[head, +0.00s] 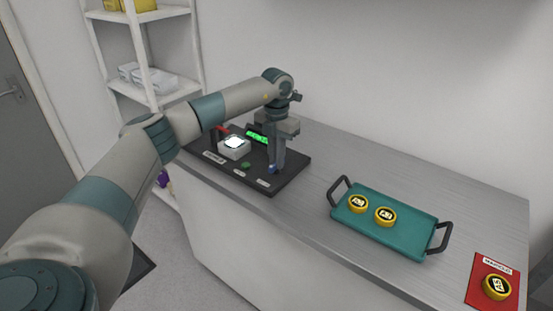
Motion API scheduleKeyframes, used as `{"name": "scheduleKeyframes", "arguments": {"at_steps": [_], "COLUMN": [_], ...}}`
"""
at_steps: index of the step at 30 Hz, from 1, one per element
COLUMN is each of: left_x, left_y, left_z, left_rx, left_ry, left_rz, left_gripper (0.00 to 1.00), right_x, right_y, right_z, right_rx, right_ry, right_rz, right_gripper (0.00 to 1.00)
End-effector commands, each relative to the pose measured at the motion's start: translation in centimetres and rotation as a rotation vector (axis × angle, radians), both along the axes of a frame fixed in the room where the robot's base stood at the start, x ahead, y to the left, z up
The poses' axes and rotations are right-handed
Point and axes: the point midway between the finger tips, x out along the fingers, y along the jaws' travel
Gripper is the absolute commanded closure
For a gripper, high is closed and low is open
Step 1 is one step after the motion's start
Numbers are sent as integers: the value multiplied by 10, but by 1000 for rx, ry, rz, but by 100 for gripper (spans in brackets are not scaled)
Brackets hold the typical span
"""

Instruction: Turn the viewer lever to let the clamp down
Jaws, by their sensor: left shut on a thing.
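The interferometer viewer stands on a black base plate (283,179) at the left of the counter. A white box with a bright top window (234,147), a lit green display (257,137) and a red part (222,129) sit on it. My left gripper (273,167) points down over the front right of the plate, its fingers shut on a small blue piece, which looks like the viewer lever; the fingers hide most of it. The lever's angle and the clamp's height cannot be made out. My right gripper is out of view.
A teal tray (407,239) with black handles holds two yellow-rimmed round pieces (358,203) to the right. A red mat (479,296) with another such piece (496,287) lies at the far right. Bare counter separates plate and tray. White shelves (150,57) stand behind left.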

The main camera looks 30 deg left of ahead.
Motion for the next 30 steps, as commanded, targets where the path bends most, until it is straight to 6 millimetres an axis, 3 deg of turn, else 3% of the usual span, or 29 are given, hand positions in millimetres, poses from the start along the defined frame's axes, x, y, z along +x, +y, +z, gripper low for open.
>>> {"name": "scheduleKeyframes", "arguments": {"at_steps": [5,6,8,20,26,30], "left_x": [1,1,1,1,1,1], "left_y": [1,1,1,0,0,0], "left_z": [2,2,2,3,16,36], "left_rx": [0,0,0,0,-1,0], "left_ry": [-5,-5,-5,-2,-3,-5], "left_rz": [2,3,2,2,2,2], "left_gripper": [100,83,69,69,69,69], "right_x": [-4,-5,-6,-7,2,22], "right_y": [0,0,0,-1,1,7], "right_z": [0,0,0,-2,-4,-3], "right_rx": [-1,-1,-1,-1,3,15], "right_ry": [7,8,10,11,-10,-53], "right_rz": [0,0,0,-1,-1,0], "right_gripper": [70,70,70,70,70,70]}}
